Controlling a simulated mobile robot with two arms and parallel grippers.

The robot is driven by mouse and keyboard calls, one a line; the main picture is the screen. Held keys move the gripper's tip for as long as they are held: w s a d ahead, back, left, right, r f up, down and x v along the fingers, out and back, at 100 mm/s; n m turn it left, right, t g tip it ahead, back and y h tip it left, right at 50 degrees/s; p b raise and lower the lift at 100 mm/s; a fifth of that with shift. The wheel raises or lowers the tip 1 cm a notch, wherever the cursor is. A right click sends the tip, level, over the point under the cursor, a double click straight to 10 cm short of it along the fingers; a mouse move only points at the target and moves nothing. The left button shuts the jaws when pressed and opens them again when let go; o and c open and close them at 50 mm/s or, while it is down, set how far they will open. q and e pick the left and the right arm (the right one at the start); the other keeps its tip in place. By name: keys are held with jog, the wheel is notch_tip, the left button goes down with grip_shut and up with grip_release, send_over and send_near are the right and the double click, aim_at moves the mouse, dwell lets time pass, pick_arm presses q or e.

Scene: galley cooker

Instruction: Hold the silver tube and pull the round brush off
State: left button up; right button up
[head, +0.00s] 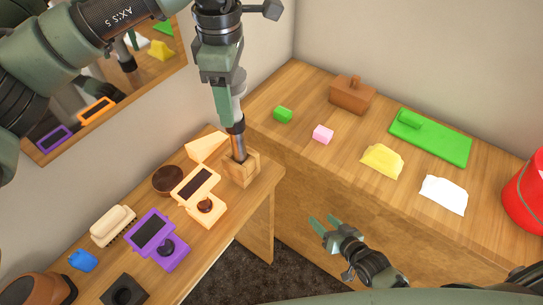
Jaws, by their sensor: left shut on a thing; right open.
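My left gripper (232,112) points straight down and is shut on the upper part of the silver tube (238,145). The tube is upright, with its lower end at a wooden block holder (241,171) on the left counter. I cannot make out the round brush; the gripper and the holder hide the tube's ends. My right gripper (319,226) is open and empty, over the gap between the two counters, below and to the right of the holder.
The right counter carries a green board (445,146), cloths, sponges and a red bucket (525,195). A mirror (150,85) hangs on the left wall.

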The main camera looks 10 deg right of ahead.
jog(key=w+a+r+n+t+y, duration=0.1)
jog(key=w+a+r+n+y, duration=0.15)
jog(key=r, duration=0.45)
jog(key=w+a+r+n+y, duration=0.1)
jog(key=w+a+r+n, duration=0.15)
jog(key=r, duration=0.55)
jog(key=n+y, duration=0.5)
jog(key=y, duration=0.1)
send_near(239, 149)
jog(key=w+a+r, duration=0.1)
jog(key=w, duration=0.1)
jog(key=x, duration=1.2)
jog(key=shift+w+d+r, duration=0.15)
grip_shut()
